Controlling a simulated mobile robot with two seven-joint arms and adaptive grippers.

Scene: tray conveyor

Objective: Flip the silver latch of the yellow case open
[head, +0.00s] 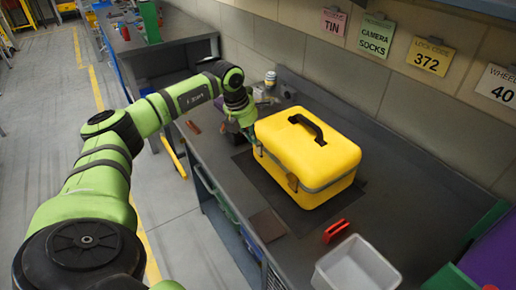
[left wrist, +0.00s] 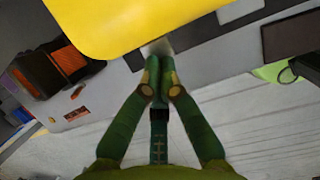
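The yellow case (head: 318,158) lies closed on a dark mat on the workbench, its black handle (head: 307,128) on top. Its yellow side fills the top of the left wrist view (left wrist: 140,15). A small silver latch (left wrist: 157,47) shows at the case's edge, just beyond my left fingertips. A brownish latch (head: 293,182) is on the case's front side, nearer the bin. My left gripper (head: 250,134) is at the case's left end. In the left wrist view its fingertips (left wrist: 160,77) are together, with nothing visible between them. Whether they touch the silver latch I cannot tell. My right gripper is out of view.
A grey bin (head: 355,268) and a red-handled object (head: 335,231) are on the bench in front of the case. Small items and a jar (head: 270,78) stand behind my left gripper. The wall with signs (head: 432,57) bounds the back. The bench right of the case is clear.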

